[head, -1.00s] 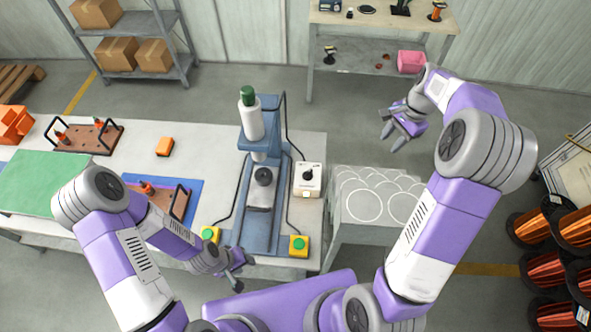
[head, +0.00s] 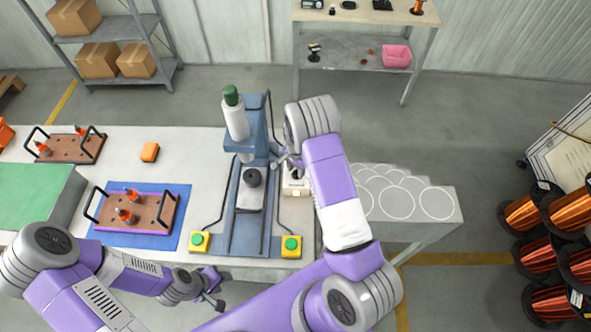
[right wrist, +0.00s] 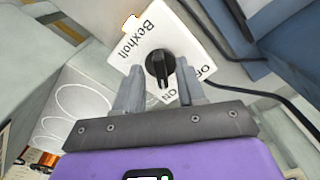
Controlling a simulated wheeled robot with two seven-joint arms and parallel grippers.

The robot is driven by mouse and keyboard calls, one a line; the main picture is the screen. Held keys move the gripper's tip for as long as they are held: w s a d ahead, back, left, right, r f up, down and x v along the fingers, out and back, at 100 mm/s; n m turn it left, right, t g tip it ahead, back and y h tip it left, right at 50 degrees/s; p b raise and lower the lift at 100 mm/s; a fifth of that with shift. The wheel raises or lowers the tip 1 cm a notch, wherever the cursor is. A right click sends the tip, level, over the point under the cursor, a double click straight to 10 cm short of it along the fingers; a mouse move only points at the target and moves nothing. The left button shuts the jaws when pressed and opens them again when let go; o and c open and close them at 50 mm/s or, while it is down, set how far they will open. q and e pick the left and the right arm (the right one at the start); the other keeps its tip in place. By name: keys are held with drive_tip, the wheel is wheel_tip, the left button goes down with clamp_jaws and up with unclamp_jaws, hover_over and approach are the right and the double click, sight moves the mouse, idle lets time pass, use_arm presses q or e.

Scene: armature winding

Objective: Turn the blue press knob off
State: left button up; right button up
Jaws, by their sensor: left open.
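The press knob is a black dial (right wrist: 160,66) on a white control box labelled "Bexholt" (right wrist: 138,42). OFF and ON are printed beside it, and its pointer faces my gripper, nearer ON. In the head view the box (head: 296,186) stands right of the blue press (head: 262,150), and my right arm partly covers it. My right gripper (right wrist: 160,80) has its fingers apart, one on each side of the dial; I cannot tell whether they touch it. My left gripper (head: 216,291) is open and empty in front of the table's front edge.
Two yellow boxes with green buttons (head: 199,242) (head: 291,246) flank the press base. A blue mat (head: 174,238) with a brown fixture (head: 150,213) lies to the left. A stand with white circles (head: 440,203) is at right. A black cable (right wrist: 245,90) runs near the dial.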

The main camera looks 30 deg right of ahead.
drive_tip(key=shift+f, duration=0.6)
clamp_jaws()
